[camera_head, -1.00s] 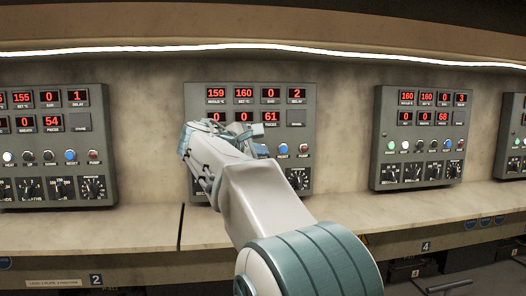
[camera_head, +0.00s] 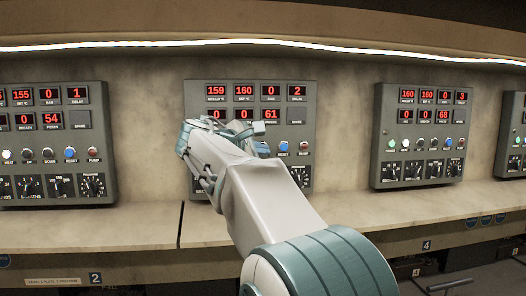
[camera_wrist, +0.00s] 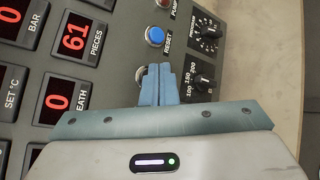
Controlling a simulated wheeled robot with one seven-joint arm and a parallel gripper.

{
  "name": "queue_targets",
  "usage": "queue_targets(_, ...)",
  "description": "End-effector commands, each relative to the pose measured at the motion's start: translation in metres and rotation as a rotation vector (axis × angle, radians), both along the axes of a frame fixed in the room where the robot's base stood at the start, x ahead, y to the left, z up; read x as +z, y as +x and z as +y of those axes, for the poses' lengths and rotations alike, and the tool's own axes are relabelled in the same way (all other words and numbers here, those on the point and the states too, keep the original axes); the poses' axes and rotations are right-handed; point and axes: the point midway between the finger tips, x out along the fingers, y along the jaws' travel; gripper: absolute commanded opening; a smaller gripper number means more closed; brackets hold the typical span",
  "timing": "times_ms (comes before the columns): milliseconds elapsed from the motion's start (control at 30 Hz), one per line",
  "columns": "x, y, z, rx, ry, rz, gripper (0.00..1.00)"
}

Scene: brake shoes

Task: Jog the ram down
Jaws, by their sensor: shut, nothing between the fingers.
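The middle press panel (camera_head: 250,100) has lit red displays and a row of buttons, mostly hidden behind my arm in the head view. My gripper (camera_wrist: 158,68) is shut and empty, its blue fingertips in front of the button row in the wrist view. A silver-ringed button (camera_wrist: 140,75) beside RESET is partly covered by the fingertips. Its label is hidden; whether they touch it I cannot tell. The blue RESET button (camera_wrist: 155,36) and the red PUMP button (camera_wrist: 163,3) lie clear of the fingers. The fingers also show in the head view (camera_head: 262,148).
Black rotary knobs (camera_wrist: 206,40) sit beside the button row. Similar panels stand to the left (camera_head: 60,105) and right (camera_head: 420,105). A beige ledge (camera_head: 140,225) runs below the panels, and the wall between them is bare.

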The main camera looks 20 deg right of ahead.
Motion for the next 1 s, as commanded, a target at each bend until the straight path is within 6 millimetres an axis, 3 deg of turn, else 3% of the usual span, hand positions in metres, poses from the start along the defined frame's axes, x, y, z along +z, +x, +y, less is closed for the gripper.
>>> queue_targets(400,-0.001,-0.005,0.002,0.0,0.0,0.0,0.0)
queue_targets(800,-0.001,-0.042,0.012,0.001,0.001,-0.002,0.0)
queue_targets(1000,-0.001,-0.051,0.015,0.0,0.0,0.0,0.0)
